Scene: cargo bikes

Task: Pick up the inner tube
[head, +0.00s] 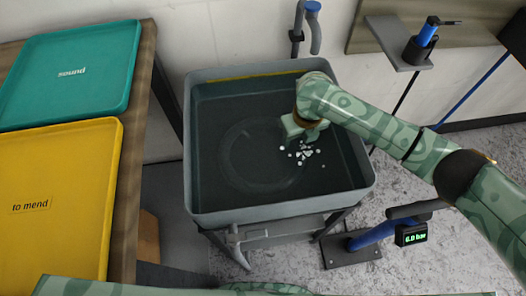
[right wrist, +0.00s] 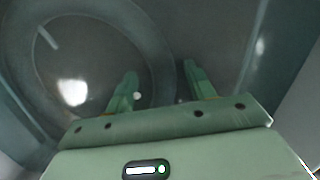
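The inner tube (head: 228,160) is a dark ring lying in the dark water of the grey tank (head: 192,208). It is hard to make out against the tank floor. My right gripper (head: 306,133) reaches into the tank from the right, at the tube's right side. In the right wrist view my right gripper (right wrist: 160,74) has its fingers apart, nothing visibly clamped between them. There the tube (right wrist: 152,55) shows as a broad dark ring, its right band by the fingers. I cannot tell the depth between fingertips and tube. My left gripper is out of view.
White bubbles (head: 305,153) lie beside my right gripper. A bench at left holds a teal "sound" tray (head: 70,100) and a yellow "to mend" tray (head: 60,250). A pump with a green display (head: 413,235) stands right of the tank. A shelf (head: 390,45) is on the wall.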

